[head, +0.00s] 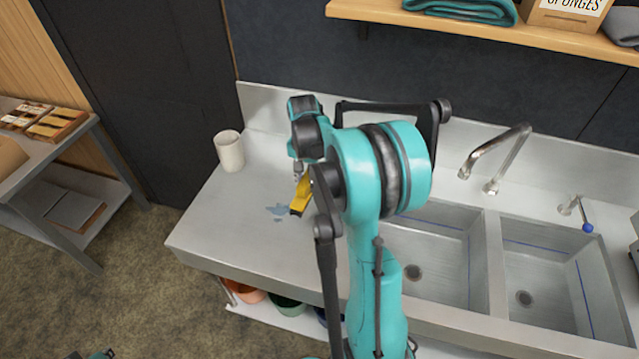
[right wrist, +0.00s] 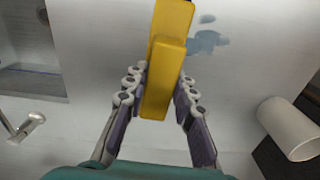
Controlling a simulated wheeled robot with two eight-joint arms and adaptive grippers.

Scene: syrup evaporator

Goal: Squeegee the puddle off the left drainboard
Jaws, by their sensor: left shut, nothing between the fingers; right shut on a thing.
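My right gripper (head: 301,174) is shut on a yellow squeegee (head: 303,194) above the left drainboard (head: 222,222). The squeegee's dark lower edge is close to the right side of a small blue-grey puddle (head: 278,211); I cannot tell whether it touches the steel. In the right wrist view, the fingers of my right gripper (right wrist: 162,77) are on both sides of the yellow squeegee (right wrist: 163,85), and the puddle (right wrist: 206,43) shows beside its far part. Only a sliver of my left gripper (head: 97,355) shows at the bottom edge; it is shut and empty.
A white cup (head: 229,151) stands at the drainboard's back left, and also shows in the right wrist view (right wrist: 287,128). Two sink basins (head: 437,255) with a faucet (head: 497,160) lie to the right. A wooden shelf (head: 450,25) runs above. My right arm hides part of the counter.

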